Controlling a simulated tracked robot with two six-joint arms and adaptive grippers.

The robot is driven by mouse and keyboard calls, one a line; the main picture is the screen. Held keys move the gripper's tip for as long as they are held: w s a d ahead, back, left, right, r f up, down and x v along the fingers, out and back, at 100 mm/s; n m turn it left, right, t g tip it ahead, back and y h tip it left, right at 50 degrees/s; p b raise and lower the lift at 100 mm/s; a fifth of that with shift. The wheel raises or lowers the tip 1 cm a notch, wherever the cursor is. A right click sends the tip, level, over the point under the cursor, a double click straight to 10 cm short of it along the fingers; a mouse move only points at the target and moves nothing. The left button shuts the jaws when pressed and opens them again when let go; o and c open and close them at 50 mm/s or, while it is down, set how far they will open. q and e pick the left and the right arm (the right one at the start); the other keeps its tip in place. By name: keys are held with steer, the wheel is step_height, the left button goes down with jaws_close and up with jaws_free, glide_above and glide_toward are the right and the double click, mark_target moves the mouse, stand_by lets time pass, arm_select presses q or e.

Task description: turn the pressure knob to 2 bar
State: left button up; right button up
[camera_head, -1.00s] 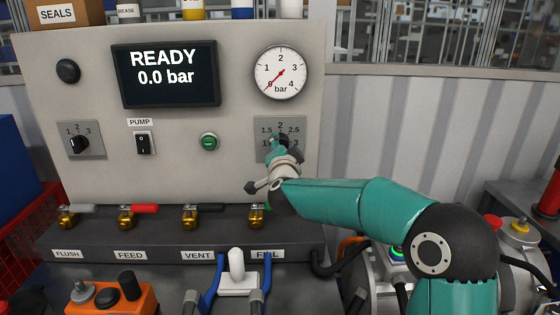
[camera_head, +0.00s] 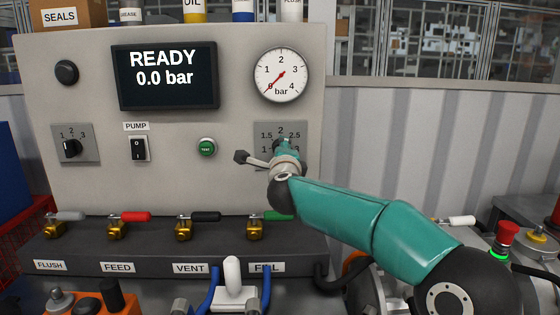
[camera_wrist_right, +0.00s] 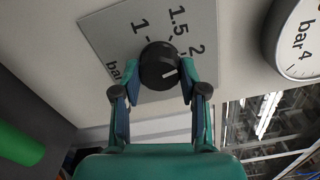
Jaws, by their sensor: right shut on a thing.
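The pressure knob (camera_wrist_right: 158,65) is round and black with a white mark, on a grey scale plate (camera_wrist_right: 105,30) lettered 1, 1.5, 2 and bar in the right wrist view. The mark points roughly to the 2 side; its exact setting is unclear. My right gripper (camera_wrist_right: 160,76) is shut on the knob, one finger on each side. In the head view my right gripper (camera_head: 283,150) covers most of the knob and part of the plate (camera_head: 298,131). The gauge (camera_head: 281,74) needle is at 0, and the display (camera_head: 165,76) reads READY 0.0 bar. My left gripper is not in view.
Left of the plate are a green button (camera_head: 206,148), the pump switch (camera_head: 138,149) and a 1-2-3 selector (camera_head: 71,147). Several brass valves, including the FILL valve (camera_head: 255,228), stand below. A red emergency button (camera_head: 508,232) is at the right.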

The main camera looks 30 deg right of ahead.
steer(key=shift+f+m+b, duration=0.3)
steer(key=shift+m+b, duration=0.2)
steer(key=shift+m, duration=0.5)
steer(key=o, duration=1.1)
steer(key=shift+d, duration=0.1)
steer(key=shift+o, duration=0.2)
steer(key=shift+r, duration=0.1)
steer(key=shift+s, duration=0.1)
steer(key=v, duration=1.2)
